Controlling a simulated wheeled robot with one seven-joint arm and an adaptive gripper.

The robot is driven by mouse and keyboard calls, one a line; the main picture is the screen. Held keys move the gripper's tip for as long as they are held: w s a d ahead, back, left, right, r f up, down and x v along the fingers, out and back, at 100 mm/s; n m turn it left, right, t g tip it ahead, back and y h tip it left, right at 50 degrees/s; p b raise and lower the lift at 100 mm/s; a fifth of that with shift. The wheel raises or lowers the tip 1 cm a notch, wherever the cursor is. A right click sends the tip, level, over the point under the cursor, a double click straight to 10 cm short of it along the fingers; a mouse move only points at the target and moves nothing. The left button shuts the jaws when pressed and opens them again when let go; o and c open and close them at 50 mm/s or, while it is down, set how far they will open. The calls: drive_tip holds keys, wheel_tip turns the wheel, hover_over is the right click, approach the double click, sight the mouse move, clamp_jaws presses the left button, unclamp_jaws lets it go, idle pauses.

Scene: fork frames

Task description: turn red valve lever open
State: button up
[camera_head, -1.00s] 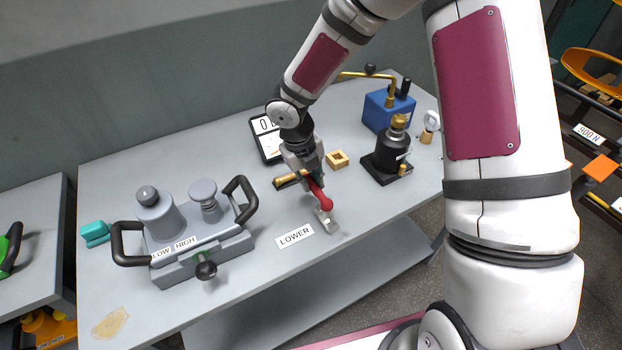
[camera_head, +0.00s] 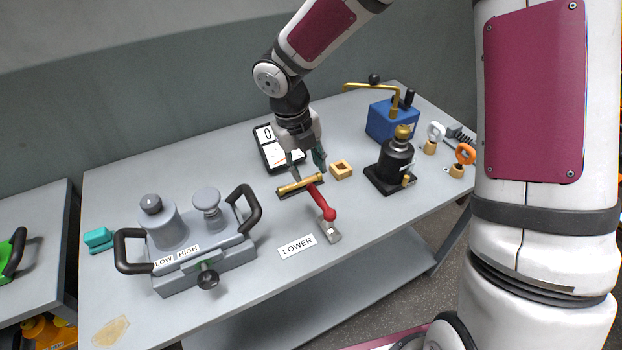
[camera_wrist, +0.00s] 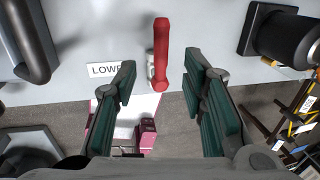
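The red valve lever (camera_head: 319,198) slants across the bench from a brass pipe (camera_head: 300,186) toward a small grey block (camera_head: 329,232) near the front edge. In the wrist view the lever (camera_wrist: 161,55) stands nearly upright in the picture, between and beyond the fingertips. My gripper (camera_head: 308,166) is above the brass pipe and the lever's rear end. Its two green-padded fingers (camera_wrist: 160,80) are spread wide with nothing held between them. The lever looks clear of both fingers.
A grey two-handled device (camera_head: 205,250) stands to the left. A black bottle-shaped device (camera_head: 395,163) and a blue box with a brass arm (camera_head: 390,120) stand to the right. A small wooden block (camera_head: 341,169) and a display (camera_head: 268,150) are close to my gripper. A LOWER label (camera_head: 297,246) lies in front.

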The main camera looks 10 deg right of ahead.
drive_tip(key=shift+s+a+r, duration=0.1)
drive_tip(key=shift+a+r, duration=0.05)
drive_tip(key=shift+r, duration=0.55)
drive_tip(key=shift+a+r, duration=0.15)
drive_tip(key=shift+r, duration=0.55)
drive_tip(key=s+d+r+m+t, duration=0.1)
drive_tip(key=s+d+r+m, duration=0.2)
drive_tip(key=s+r+m, duration=0.35)
drive_tip(key=s+d+r+m+t, duration=0.1)
drive_tip(key=s+d+r+m, duration=0.3)
drive_tip(key=r+m, duration=0.55)
drive_tip(key=s+r+m+t+y, duration=0.1)
drive_tip(key=s+m, duration=0.5)
drive_tip(key=m, duration=0.5)
drive_tip(key=s+d+r+m+t+y, duration=0.1)
drive_tip(key=s+m, duration=0.5)
drive_tip(key=m, duration=0.6)
drive_tip(key=shift+s+r+t, duration=0.3)
drive_tip(key=shift+r+t, duration=0.2)
drive_tip(key=shift+r, duration=0.05)
drive_tip(key=shift+d, duration=0.1)
